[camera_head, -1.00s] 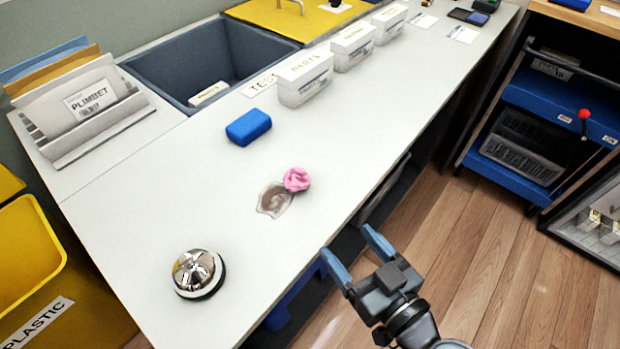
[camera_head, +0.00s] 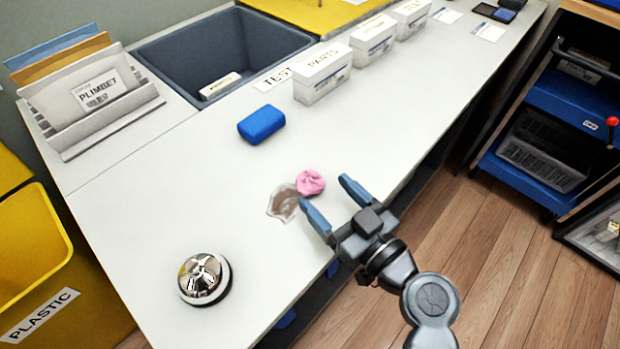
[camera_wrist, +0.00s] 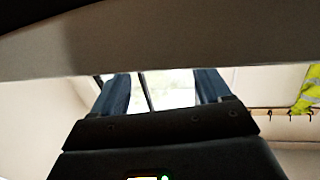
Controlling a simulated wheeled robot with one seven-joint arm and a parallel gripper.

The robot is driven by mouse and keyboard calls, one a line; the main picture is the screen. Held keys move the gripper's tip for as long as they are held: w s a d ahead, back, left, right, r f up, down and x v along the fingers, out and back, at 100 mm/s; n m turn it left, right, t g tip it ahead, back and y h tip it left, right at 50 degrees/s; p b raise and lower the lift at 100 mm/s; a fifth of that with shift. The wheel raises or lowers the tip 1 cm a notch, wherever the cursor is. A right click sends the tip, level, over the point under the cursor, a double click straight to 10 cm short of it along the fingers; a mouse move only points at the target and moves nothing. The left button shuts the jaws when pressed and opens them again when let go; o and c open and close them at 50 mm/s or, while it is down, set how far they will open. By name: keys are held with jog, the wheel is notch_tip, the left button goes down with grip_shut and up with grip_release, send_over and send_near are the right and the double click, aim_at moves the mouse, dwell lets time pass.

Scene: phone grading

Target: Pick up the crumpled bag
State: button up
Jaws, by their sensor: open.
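The wrist view shows both fingers (camera_wrist: 162,88) apart, and no bag.
A silver bell (camera_head: 204,278) stands at the front left and a blue block (camera_head: 261,125) behind the lump. White labelled boxes (camera_head: 322,74) line the back beside a grey bin (camera_head: 180,50). A file holder (camera_head: 100,130) stands at back left. The worktop between bell and block is clear.

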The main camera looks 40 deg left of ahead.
aim_at(316, 186)
jog(key=shift+f+p+x, duration=0.2)
jog(key=shift+x, duration=0.9)
jog(key=shift+f+p+x, duration=0.2)
jog(key=shift+x, duration=0.95)
jog(key=shift+s, duration=0.1)
jog(key=c, duration=1.1)
jog(key=shift+c, duration=0.2)
